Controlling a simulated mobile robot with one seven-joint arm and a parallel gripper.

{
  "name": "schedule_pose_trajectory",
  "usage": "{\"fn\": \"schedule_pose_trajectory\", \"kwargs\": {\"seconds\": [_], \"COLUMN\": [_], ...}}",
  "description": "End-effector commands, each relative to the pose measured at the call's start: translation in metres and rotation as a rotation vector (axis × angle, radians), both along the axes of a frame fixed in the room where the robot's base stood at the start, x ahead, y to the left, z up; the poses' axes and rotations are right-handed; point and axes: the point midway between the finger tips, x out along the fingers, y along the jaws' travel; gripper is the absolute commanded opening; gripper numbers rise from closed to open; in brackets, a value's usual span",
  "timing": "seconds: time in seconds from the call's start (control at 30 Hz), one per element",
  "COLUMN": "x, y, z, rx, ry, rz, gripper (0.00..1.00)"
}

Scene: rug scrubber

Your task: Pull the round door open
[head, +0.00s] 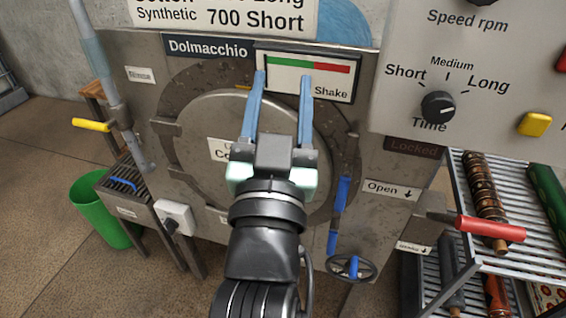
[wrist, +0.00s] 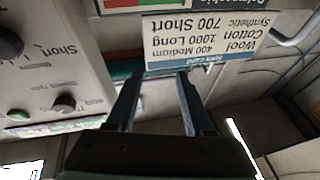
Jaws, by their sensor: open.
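The round door (head: 200,112) is a large grey metal disc in the front of the rusty machine, and it looks shut in its dark round frame. My arm and gripper cover its middle and part of a white label on it. A blue handle (head: 340,205) stands upright at the door's right edge, beside an "Open" label (head: 392,189) with a down arrow. My gripper (head: 283,78) is open and empty, in front of the door's upper part and the Shake gauge, apart from the blue handle. In the wrist view my gripper (wrist: 156,78) points at an upside-down wash card (wrist: 210,42).
A red lever (head: 490,229) sticks out at the right, near a metal rack (head: 525,262) holding rolled rugs. A small handwheel (head: 352,268) is below the door. A yellow lever (head: 91,125), a grey pipe and a green bucket (head: 95,210) stand at the left.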

Motion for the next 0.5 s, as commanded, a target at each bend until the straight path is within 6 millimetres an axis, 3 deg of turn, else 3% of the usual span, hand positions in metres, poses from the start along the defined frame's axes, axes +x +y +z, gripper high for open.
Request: {"fn": "schedule_pose_trajectory", "kwargs": {"seconds": [0.03,0.1,0.2,0.33,0.5], "x": [0.004,0.005,0.000,-0.007,-0.008], "y": [0.003,0.005,0.007,0.007,0.007], "z": [-0.071,-0.132,-0.203,-0.257,-0.275], "rx": [-0.005,-0.013,-0.028,-0.047,-0.055], "ry": [0.075,0.153,0.242,0.315,0.342], "rz": [-0.002,-0.006,-0.012,-0.015,-0.018], "gripper": [0.52,0.52,0.52,0.52,0.52]}}
